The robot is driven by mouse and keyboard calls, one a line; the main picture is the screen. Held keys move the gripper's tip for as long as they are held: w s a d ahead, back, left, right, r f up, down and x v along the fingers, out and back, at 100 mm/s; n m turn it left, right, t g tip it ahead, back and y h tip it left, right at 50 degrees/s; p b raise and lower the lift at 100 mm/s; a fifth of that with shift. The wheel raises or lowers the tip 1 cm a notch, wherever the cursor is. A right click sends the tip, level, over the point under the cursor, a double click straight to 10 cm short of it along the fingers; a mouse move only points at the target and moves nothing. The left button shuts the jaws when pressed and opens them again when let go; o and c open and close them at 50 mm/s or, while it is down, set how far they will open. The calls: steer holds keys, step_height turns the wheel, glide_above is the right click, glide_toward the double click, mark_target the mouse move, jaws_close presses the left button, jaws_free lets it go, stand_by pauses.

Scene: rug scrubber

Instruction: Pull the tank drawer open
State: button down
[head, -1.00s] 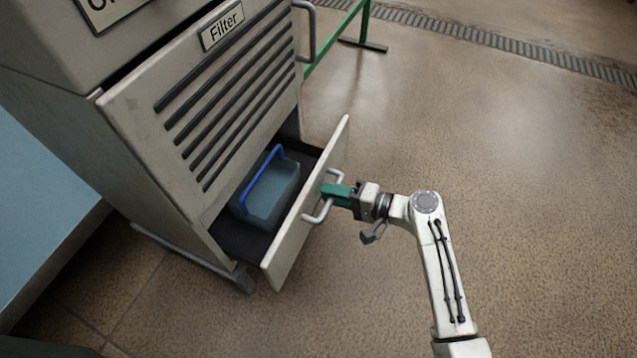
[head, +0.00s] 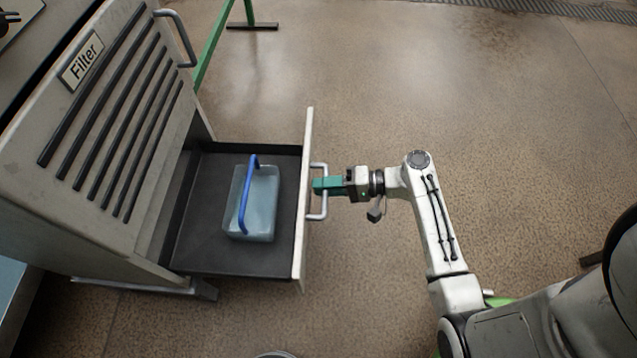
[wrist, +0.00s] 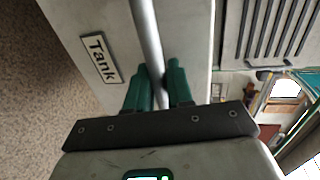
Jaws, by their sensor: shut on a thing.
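The tank drawer (head: 190,250) stands well out of the lower part of the grey cabinet, with its dark inside showing. Its pale front panel (head: 305,230) carries a grey bar handle (head: 324,208). My gripper (head: 318,186) is shut on this handle from the right, its green fingers around the bar. In the wrist view, the fingers (wrist: 160,88) sit on both sides of the handle (wrist: 143,30), beside the "Tank" label (wrist: 99,58). A clear bluish tank (head: 264,205) with a blue carrying handle (head: 245,195) sits inside the drawer.
The slatted "Filter" panel (head: 110,110) leans out above the drawer, with its own handle (head: 178,35). A green frame (head: 210,45) stands behind the cabinet. A rounded object (head: 275,355) shows at the bottom edge. The brown floor (head: 480,120) right of the drawer is clear.

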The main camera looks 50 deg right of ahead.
steer(key=c, duration=1.2)
jaws_free()
steer(key=p+v, duration=0.2)
steer(key=v, duration=0.8)
steer(key=shift+s+d+p, duration=0.2)
steer(key=shift+s+p, duration=0.1)
steer(key=shift+s, duration=0.05)
steer(key=s+a+f+n+g+h, duration=0.3)
steer(key=s+a+n+g+h, duration=0.3)
steer(key=a+g, duration=0.45)
step_height(320, 180, up, 33)
steer(key=n+h+p, duration=0.1)
steer(key=n+p, duration=0.1)
steer(key=p, duration=1.1)
steer(key=n+g+h+p, duration=0.1)
steer(key=n+h+p, duration=0.1)
steer(key=p, duration=1.2)
steer(key=shift+s+a+f, duration=0.1)
steer(key=shift+s+f, duration=0.05)
steer(key=shift+f, duration=0.05)
